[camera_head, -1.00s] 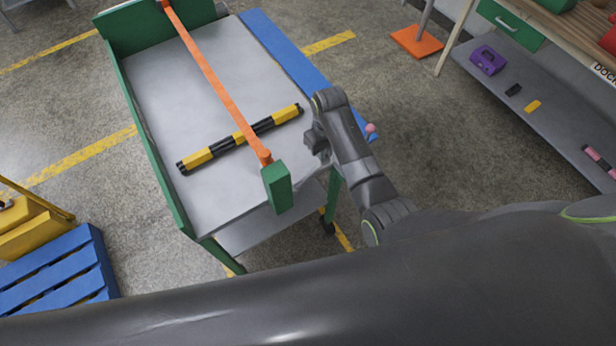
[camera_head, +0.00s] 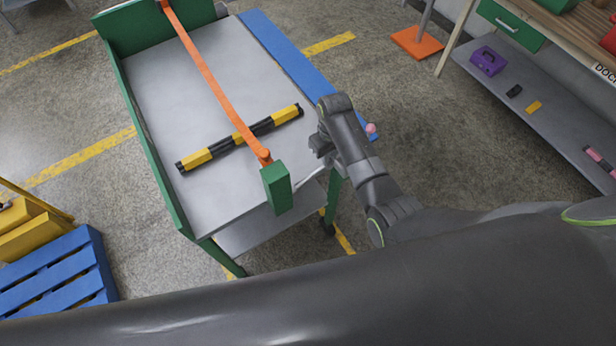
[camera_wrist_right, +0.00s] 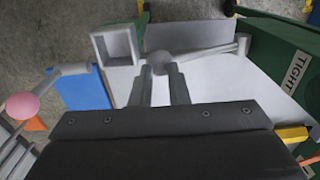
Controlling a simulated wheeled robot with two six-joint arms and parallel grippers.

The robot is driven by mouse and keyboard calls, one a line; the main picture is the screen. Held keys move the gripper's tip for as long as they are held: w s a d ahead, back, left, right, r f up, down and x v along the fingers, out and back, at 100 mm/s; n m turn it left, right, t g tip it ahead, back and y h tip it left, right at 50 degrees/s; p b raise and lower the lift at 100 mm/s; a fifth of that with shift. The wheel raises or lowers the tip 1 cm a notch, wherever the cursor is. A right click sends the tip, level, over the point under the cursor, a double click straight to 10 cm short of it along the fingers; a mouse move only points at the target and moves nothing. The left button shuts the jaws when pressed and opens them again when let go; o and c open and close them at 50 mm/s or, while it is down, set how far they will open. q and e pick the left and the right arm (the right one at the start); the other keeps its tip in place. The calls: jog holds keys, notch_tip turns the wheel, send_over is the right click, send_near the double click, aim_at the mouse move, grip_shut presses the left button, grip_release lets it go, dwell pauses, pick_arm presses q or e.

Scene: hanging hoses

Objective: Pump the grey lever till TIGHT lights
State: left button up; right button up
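The grey lever (camera_wrist_right: 205,54) crosses the top middle of the right wrist view and ends in a round grey knob (camera_wrist_right: 160,62). My right gripper (camera_wrist_right: 159,70) has its fingertips on either side of this knob, with the gap about as wide as the knob. In the head view my right gripper (camera_head: 318,146) is beside the cart's near right corner, and the lever is hard to make out there. A green block (camera_head: 277,188) sits at the strap's near end. The white TIGHT label (camera_wrist_right: 296,74) is on a green housing at right; no lit lamp is discernible. My left gripper is not in view.
An orange strap (camera_head: 213,82) runs over a yellow-and-black bar (camera_head: 240,138) on the cart (camera_head: 175,75). A pink ball (camera_wrist_right: 22,106) on a separate grey rod stands to the left in the wrist view. A blue pallet (camera_head: 55,270) and a shelf (camera_head: 540,105) stand farther off.

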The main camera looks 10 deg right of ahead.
aim_at(331, 163)
jog(key=shift+w+d+f+b, duration=0.15)
jog(key=shift+f+b, duration=0.2)
jog(key=shift+f, duration=0.45)
jog(key=shift+d+f+b, duration=0.15)
jog(key=shift+f+b, duration=0.15)
jog(key=shift+f, duration=0.45)
jog(key=shift+f+b, duration=0.5)
jog(key=shift+f, duration=0.4)
notch_tip(331, 163, up, 6)
jog(key=p, duration=0.5)
jog(key=shift+a+f+p, duration=0.1)
jog(key=shift+f+p, duration=0.15)
jog(key=shift+p, duration=0.1)
jog(key=shift+s+a+r, duration=0.15)
jog(key=shift+a+r, duration=0.15)
jog(key=shift+r, duration=0.35)
jog(key=shift+s+a+r, duration=0.1)
jog(key=shift+a+r, duration=0.15)
jog(key=shift+r, duration=0.4)
jog(key=shift+s+a+r, duration=0.15)
jog(key=shift+a+r, duration=0.15)
jog(key=shift+r, duration=0.35)
jog(key=shift+f, duration=0.1)
